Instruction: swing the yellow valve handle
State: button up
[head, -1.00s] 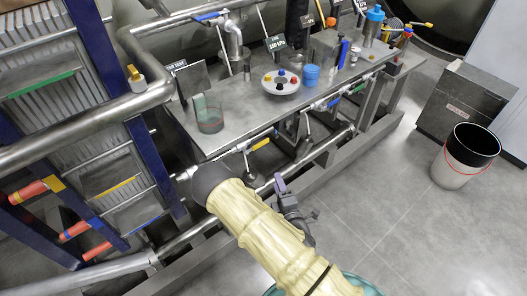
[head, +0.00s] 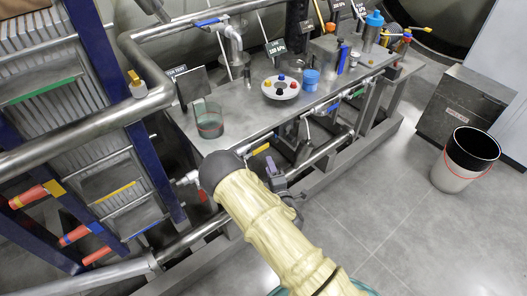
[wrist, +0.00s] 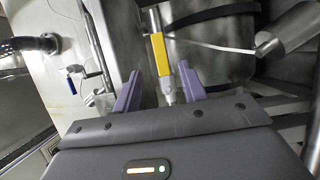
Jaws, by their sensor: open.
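The yellow valve handle (head: 260,149) sits below the front edge of the metal bench, just beyond my gripper in the head view. In the wrist view the yellow handle (wrist: 161,56) is a narrow lever with a pale rod end. It lies between the two purple fingers of my gripper (wrist: 159,74), with a gap on each side. My gripper is open and holds nothing. In the head view only part of my gripper (head: 272,168) shows beside my dark wrist joint; the rest is hidden.
A blue-handled valve (wrist: 71,84) is at left in the wrist view. A bin (head: 450,178) stands on open floor.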

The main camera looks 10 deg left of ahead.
aim_at(263, 149)
jog(key=x, duration=0.8)
jog(key=shift+w, duration=0.25)
jog(key=shift+a, duration=0.1)
grip_shut()
